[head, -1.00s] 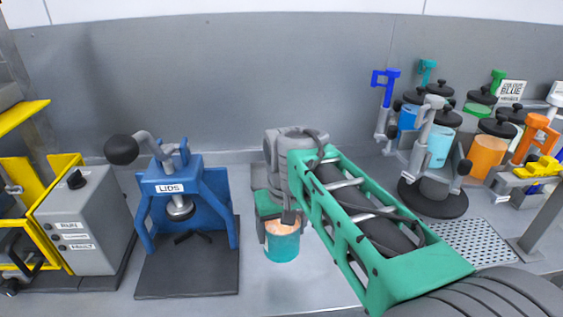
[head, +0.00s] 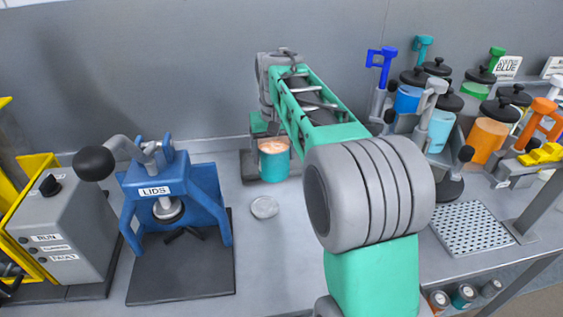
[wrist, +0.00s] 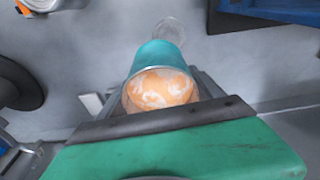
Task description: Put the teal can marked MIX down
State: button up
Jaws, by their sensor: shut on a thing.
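The teal can (head: 274,166) is upright near the back of the bench, with its top open and orange-and-white swirled contents showing. No MIX marking can be read on it. My gripper (head: 259,142) is shut on the can's side, at the end of my stretched-out arm. In the wrist view the can (wrist: 158,58) sits between the fingers, its swirled contents facing the camera. I cannot tell whether its base touches the surface beneath.
A flat pale disc (head: 264,207) lies on the bench in front of the can. The blue LIDS press (head: 156,188) stands left. Filled jars (head: 487,140) and a perforated plate (head: 472,228) are at right. Small cans (head: 462,296) sit lower right. The bench around the disc is clear.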

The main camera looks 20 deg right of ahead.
jog(key=w+d+f+p, duration=0.2)
jog(key=w+d, duration=0.1)
jog(key=w, duration=0.4)
jog(key=w+d+f+p, duration=0.1)
jog(key=w+d+p, duration=0.1)
jog(key=w, duration=0.4)
jog(key=shift+m, duration=0.3)
jog(key=shift+w+d+f+p, duration=0.15)
jog(key=shift+w+f+p, duration=0.7)
jog(key=shift+f, duration=0.75)
jog(key=shift+w+d+f+p, duration=0.2)
jog(key=shift+w+f+p, duration=0.3)
jog(key=shift+w+f, duration=0.85)
jog(key=shift+w+d+f+p, duration=0.15)
jog(key=shift+w+f+p, duration=0.55)
jog(key=shift+f, duration=1.2)
jog(key=shift+f, duration=0.15)
jog(key=o, duration=2)
jog(key=shift+s+f, duration=0.1)
